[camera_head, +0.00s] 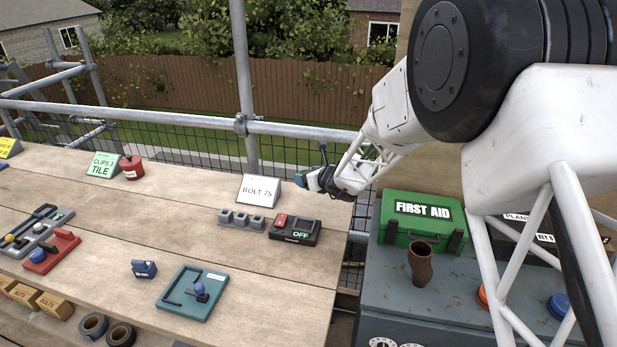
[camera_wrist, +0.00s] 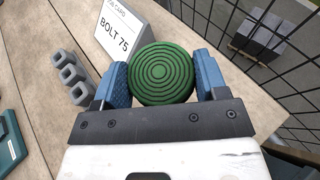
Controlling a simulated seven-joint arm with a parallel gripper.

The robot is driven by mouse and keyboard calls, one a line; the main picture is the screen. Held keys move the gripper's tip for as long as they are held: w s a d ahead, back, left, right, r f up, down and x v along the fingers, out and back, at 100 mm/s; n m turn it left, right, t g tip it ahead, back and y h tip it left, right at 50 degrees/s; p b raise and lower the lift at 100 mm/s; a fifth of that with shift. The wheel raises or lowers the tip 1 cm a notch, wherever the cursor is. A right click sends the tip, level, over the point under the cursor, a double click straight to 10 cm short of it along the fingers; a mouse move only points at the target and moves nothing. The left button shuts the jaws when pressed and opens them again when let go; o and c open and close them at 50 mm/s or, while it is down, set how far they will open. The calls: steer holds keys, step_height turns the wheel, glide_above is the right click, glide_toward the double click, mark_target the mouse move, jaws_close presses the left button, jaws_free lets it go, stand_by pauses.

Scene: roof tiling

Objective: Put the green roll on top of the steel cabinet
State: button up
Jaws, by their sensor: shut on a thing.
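The green roll (camera_wrist: 161,74) shows in the wrist view as a round disc with concentric rings, held between the two blue finger pads of my gripper (camera_wrist: 161,80). In the head view my gripper (camera_head: 322,180) is above the far right edge of the wooden bench; the roll cannot be made out there. The steel cabinet (camera_head: 385,305) is grey-blue and stands to the right of the bench, apart from my gripper. Part of its top is hidden behind my arm.
On the cabinet top stand a green first aid box (camera_head: 422,222), a brown vase-shaped pot (camera_head: 421,263), an orange item (camera_head: 483,296) and a blue one (camera_head: 560,306). Bare top lies left of the pot. A BOLT 75 sign (camera_head: 258,190) and mesh railing are near my gripper.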

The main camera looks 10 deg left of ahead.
steer(key=shift+d, duration=0.1)
stand_by(0.3)
steer(key=s+d+r+m+t+h, duration=0.1)
steer(key=d, duration=1.2)
steer(key=s+d+r+m+t+h, duration=0.1)
steer(key=s+d, duration=0.1)
steer(key=d, duration=1.1)
steer(key=s+d+r+m+t+h, duration=0.1)
steer(key=s+d, duration=0.1)
steer(key=d, duration=1.1)
steer(key=shift+d+r+m, duration=0.2)
steer(key=shift+r+m, duration=0.1)
steer(key=shift+r, duration=0.1)
steer(key=s+d+f+m+t+h, duration=0.1)
steer(key=s+d, duration=1)
steer(key=s+d+f+m+t+h, duration=0.1)
steer(key=s+d+f+m+h, duration=0.1)
steer(key=s+d, duration=0.9)
steer(key=shift+s+d+f+m+h, duration=0.3)
steer(key=shift+s+d, duration=0.1)
steer(key=shift+d, duration=0.35)
steer(key=shift+f, duration=1.95)
steer(key=shift+f, duration=0.1)
